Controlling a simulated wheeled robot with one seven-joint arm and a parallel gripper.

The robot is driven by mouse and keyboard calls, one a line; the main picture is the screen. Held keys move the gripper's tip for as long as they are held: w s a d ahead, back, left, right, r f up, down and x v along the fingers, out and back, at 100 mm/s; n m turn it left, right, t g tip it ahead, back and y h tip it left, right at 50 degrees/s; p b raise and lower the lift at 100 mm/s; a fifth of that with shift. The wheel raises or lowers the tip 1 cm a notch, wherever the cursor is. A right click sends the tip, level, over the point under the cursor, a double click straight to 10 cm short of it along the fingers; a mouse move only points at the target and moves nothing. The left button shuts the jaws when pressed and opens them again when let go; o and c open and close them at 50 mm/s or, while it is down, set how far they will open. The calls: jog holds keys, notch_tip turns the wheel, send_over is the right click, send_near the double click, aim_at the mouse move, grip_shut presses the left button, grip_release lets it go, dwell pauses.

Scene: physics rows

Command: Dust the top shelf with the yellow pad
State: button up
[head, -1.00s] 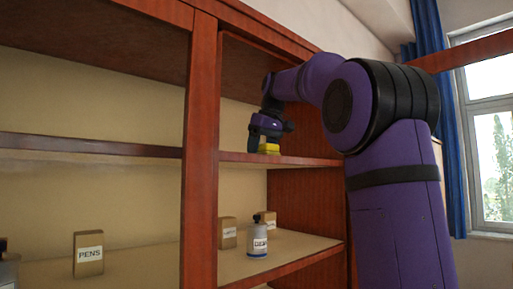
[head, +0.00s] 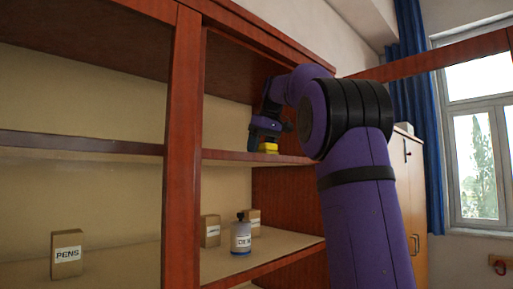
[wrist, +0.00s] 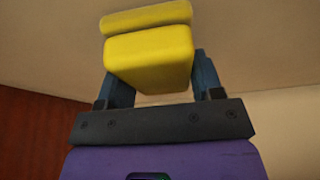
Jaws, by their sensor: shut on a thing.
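My gripper (head: 267,140) is shut on the yellow pad (head: 268,147), low over the right bay of the top shelf (head: 225,155). The pad's underside and the shelf surface are hidden from the low head view, so I cannot tell there whether they touch. In the wrist view the yellow pad (wrist: 150,58) sits between the two fingers, with a pale board surface (wrist: 240,45) beyond it.
A bottle (head: 241,237) and two small boxes (head: 210,232) (head: 253,222) stand on the shelf below. A box marked PENS (head: 66,254) stands in the left bay. A red-brown upright (head: 182,150) divides the bays. The cabinet's right side wall (head: 285,200) is close to my gripper.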

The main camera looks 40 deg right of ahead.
jog(key=shift+w+d, duration=0.15)
jog(key=shift+d, duration=3.9)
jog(key=shift+a, duration=0.1)
jog(key=shift+s+a+f, duration=0.1)
jog(key=shift+a, duration=2.95)
jog(key=shift+s+a, duration=0.1)
jog(key=shift+a, duration=2.9)
jog(key=shift+s+a, duration=0.1)
jog(key=shift+a, duration=3.8)
jog(key=shift+w+a, duration=0.1)
jog(key=shift+w, duration=1.3)
jog(key=shift+w+d+f, duration=0.1)
jog(key=shift+w+d, duration=0.05)
jog(key=shift+d, duration=4.25)
jog(key=shift+w+d+r, duration=0.1)
jog(key=shift+d+r, duration=0.05)
jog(key=shift+d, duration=1.75)
jog(key=shift+w+d+r, duration=0.1)
jog(key=shift+d, duration=1.75)
